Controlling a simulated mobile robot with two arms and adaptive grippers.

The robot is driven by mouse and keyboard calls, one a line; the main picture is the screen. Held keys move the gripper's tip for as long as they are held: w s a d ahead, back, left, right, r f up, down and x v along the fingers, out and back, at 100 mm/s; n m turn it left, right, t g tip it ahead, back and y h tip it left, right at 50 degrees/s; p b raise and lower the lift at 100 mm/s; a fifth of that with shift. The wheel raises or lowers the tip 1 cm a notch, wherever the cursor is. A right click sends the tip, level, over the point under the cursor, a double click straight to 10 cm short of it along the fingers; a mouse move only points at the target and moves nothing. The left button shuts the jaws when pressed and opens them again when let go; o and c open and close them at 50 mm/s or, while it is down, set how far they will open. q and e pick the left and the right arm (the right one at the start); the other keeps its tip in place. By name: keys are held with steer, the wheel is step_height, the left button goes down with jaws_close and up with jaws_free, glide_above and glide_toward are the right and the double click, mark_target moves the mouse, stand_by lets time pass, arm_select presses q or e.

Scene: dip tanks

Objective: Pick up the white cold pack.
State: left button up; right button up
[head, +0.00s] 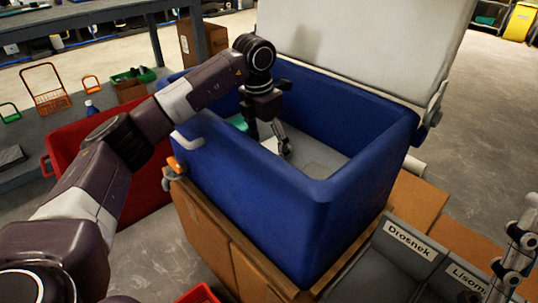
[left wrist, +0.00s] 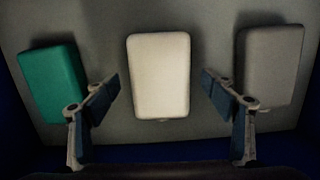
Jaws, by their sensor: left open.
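The white cold pack (left wrist: 159,75) lies flat on the grey floor of the blue tank (head: 335,205), in the middle of the left wrist view. A green pack (left wrist: 53,82) lies to its left and a grey pack (left wrist: 270,65) to its right. My left gripper (left wrist: 159,88) is open and empty. Its two fingers show on either side of the white pack's lower part, apart from it. In the head view my left gripper (head: 285,148) reaches down inside the tank.
The tank's walls surround the gripper, and its pale lid (head: 370,40) stands open behind. The tank rests on a brown base (head: 235,255). A red bin (head: 75,150) stands at left, and grey labelled bins (head: 405,245) stand at front right.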

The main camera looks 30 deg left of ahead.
arm_select(q)
steer(key=c, duration=1.5)
steer(key=shift+r, duration=0.15)
